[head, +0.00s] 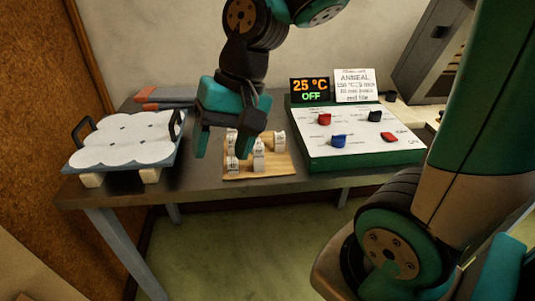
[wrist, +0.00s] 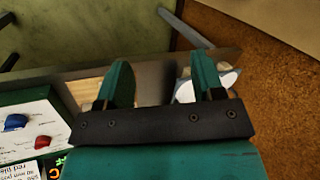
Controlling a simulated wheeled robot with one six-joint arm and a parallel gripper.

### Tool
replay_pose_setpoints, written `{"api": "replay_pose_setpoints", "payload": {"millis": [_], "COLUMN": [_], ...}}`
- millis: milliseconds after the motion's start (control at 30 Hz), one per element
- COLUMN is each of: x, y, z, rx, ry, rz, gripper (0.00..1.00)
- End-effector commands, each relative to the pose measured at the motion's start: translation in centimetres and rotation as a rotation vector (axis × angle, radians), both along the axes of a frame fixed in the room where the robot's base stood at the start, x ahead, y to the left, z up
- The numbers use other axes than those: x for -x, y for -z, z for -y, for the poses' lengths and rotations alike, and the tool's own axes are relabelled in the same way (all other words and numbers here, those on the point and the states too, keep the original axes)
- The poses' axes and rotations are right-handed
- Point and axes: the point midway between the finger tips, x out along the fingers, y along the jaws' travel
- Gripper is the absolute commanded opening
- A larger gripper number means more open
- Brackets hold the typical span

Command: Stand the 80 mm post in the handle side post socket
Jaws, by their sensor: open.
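Several pale labelled posts (head: 258,161) stand on a wooden board (head: 270,173) at the middle of the bench; their labels are too small to read, so I cannot tell which is 80 mm. A tray (head: 77,172) with white scalloped round pads (head: 125,145) and black handles stands at the left. Small dark spots show on the pads; I cannot tell which is the handle side post socket. My gripper (head: 223,150) is open and empty, above the bench between tray and board, partly covering the board's left side. In the wrist view its fingers (wrist: 162,80) have nothing between them.
A green-edged control panel (head: 355,160) with red, blue and black knobs stands right of the board. A display (head: 310,90) reading 25 °C OFF and a white card (head: 354,85) stand behind it. Grey and orange items (head: 165,95) lie at the back left. Bare bench (head: 200,185) lies between tray and board.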

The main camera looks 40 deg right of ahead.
Motion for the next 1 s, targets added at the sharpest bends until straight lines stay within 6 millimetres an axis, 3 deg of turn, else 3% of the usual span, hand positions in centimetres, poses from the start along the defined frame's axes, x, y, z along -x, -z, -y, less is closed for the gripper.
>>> {"api": "replay_pose_setpoints", "payload": {"millis": [33,100,200,300,433,600,1000], "x": [-2.4,-5.0,-7.6,-8.9,-9.5,-9.8,-11.6], "y": [0.0,0.2,0.8,1.5,2.2,3.3,11.2], "z": [2.6,6.2,11.6,16.4,20.8,22.5,19.7], "rx": [-0.016,-0.046,-0.099,-0.153,-0.209,-0.24,-0.238], "ry": [0.236,0.561,0.983,1.326,1.623,1.766,1.768], "rz": [-0.07,-0.164,-0.288,-0.392,-0.483,-0.533,-0.536], "gripper": [0.62,0.62,0.62,0.62,0.62,0.62,0.62]}}
